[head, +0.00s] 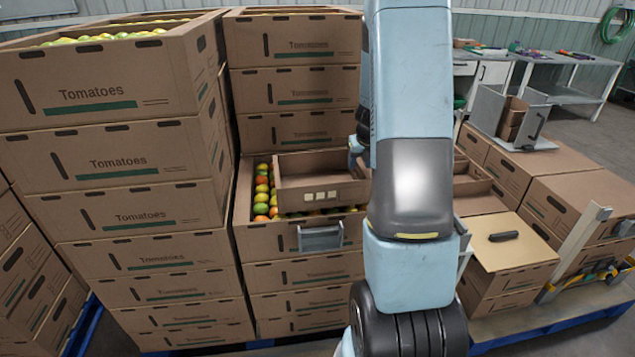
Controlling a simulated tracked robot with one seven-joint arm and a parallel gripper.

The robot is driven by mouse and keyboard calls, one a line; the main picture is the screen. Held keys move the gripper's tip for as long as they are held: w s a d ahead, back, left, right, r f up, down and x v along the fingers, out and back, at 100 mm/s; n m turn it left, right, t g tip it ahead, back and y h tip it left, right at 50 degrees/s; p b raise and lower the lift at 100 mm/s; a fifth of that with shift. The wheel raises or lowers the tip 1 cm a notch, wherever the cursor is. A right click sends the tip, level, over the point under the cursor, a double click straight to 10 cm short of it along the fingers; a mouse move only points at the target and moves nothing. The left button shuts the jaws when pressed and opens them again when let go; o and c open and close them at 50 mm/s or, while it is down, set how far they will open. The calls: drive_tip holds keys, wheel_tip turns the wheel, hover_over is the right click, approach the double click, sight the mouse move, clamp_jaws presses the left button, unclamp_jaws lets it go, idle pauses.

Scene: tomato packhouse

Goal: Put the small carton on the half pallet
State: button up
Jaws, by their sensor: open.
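A small open brown carton (322,194) with pale square labels on its front sits tilted on a tomato box (275,240) in the middle stack. Green, orange and red tomatoes show beside its left side. My gripper (355,152) shows only in part at the carton's right end, mostly hidden behind my blue arm. It is open; whether it touches the carton I cannot tell. A low pallet (545,325) with a blue side lies at the lower right under cartons. Blue pallet edges (82,328) also show under the left stack. Which is the half pallet I cannot tell.
Tall stacks of tomato boxes (120,160) stand on the left and behind (295,92) the small carton. A grey metal holder (320,237) hangs on the middle box's front. Cartons (580,200) fill the right. A workbench (540,58) stands at the back right.

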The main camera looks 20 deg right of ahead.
drive_tip(key=shift+x, duration=1.6)
clamp_jaws()
